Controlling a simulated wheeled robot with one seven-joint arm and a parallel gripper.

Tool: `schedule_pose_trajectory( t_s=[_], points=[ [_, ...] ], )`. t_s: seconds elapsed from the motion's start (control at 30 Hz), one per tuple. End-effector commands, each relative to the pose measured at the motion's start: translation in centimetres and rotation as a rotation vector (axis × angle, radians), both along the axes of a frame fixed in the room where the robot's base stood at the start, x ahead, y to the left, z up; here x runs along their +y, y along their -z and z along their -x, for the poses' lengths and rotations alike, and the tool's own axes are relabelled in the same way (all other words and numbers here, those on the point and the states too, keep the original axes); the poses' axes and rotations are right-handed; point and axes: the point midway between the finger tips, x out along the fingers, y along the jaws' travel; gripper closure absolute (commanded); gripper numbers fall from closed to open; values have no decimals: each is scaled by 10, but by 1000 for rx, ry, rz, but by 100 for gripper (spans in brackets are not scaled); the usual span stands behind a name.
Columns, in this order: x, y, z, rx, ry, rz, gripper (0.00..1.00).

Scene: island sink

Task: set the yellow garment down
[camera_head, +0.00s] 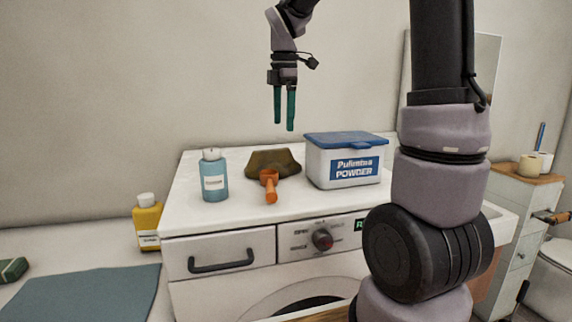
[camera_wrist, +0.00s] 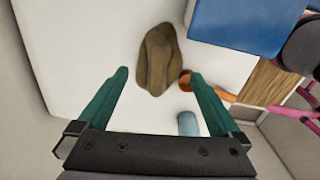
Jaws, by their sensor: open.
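The garment (camera_head: 273,161) is a crumpled, olive-brown yellow cloth lying on the white top of the washing machine. It also shows in the wrist view (camera_wrist: 157,60), ahead of the fingertips. My gripper (camera_head: 284,127) is above the machine top, over the garment, with its green fingers pointing down. In the wrist view my gripper (camera_wrist: 161,73) is open, its two fingers wide apart with nothing held between them. The garment is apart from the fingers.
An orange scoop (camera_head: 270,187) lies just in front of the garment. A blue bottle (camera_head: 214,178) stands left and a blue-lidded powder box (camera_head: 344,166) right on the washing machine top (camera_head: 240,218). A yellow bottle (camera_head: 147,222) stands lower left. The machine top's back left is clear.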

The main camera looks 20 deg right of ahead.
Motion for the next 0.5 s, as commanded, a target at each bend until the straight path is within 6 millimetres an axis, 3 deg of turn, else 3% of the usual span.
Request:
schedule_pose_trajectory(
  t_s=[0.3, 0.5],
  points=[
    [1, 45, -3, 6, -18, 2, 0],
    [1, 60, -3, 5, -16, 3, 0]
  ],
)
